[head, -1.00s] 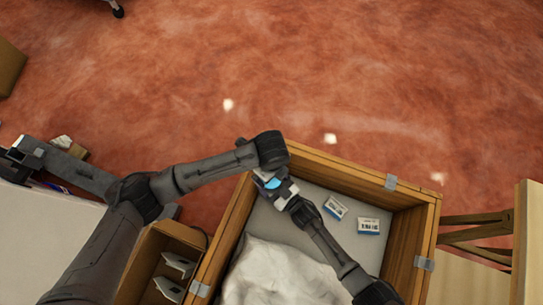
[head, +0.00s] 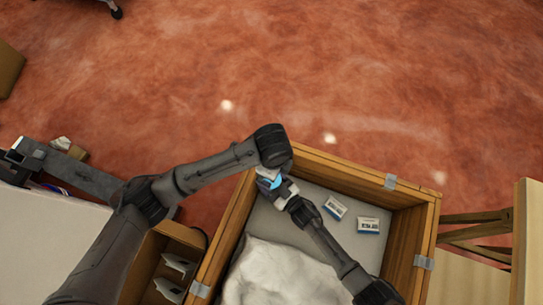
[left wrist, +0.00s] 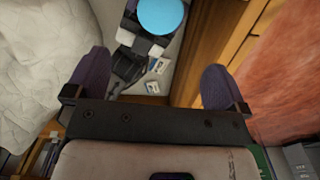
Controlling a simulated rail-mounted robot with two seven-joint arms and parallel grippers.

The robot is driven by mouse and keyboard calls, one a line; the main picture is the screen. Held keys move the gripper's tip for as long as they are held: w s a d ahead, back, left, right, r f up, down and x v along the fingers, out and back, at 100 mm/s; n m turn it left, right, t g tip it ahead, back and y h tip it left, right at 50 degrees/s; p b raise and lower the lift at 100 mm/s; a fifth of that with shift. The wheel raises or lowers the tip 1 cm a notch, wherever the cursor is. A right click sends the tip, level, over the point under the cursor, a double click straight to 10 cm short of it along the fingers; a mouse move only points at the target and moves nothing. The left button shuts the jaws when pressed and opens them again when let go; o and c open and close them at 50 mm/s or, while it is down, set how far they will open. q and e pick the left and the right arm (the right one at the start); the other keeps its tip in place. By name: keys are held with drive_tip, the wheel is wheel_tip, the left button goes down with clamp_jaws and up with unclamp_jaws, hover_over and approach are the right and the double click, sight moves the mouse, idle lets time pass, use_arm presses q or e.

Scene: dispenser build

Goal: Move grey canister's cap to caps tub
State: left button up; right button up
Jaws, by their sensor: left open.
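A round light-blue disc, which looks like a cap (head: 274,183), is at the end of my right gripper (head: 283,190), over the upper left corner of the wooden crate. The disc (left wrist: 160,15) also shows at the top of the left wrist view, with my right gripper (left wrist: 138,45) against its near side. A canister body under the disc is hidden, and I cannot tell how the right jaws close. My left gripper (left wrist: 155,62) is open and empty, its two dark fingers wide apart, with the disc beyond them. In the head view its fingers are hidden under my left wrist. I cannot identify the caps tub.
The wooden crate (head: 410,245) has raised walls. Inside lie two small white-and-blue boxes (head: 334,208) (head: 368,225) and a large whitish lump (head: 270,275). A brown open box (head: 150,260) with pale pieces stands left of the crate. A white surface (head: 50,235) is at far left.

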use_arm(q)
drive_tip(key=shift+n, duration=0.3)
wheel_tip(320, 180, down, 11)
drive_tip(key=shift+f, duration=0.15)
idle(0.3)
drive_tip(key=c, duration=1.1)
idle(0.6)
drive_tip(key=shift+r, duration=1.1)
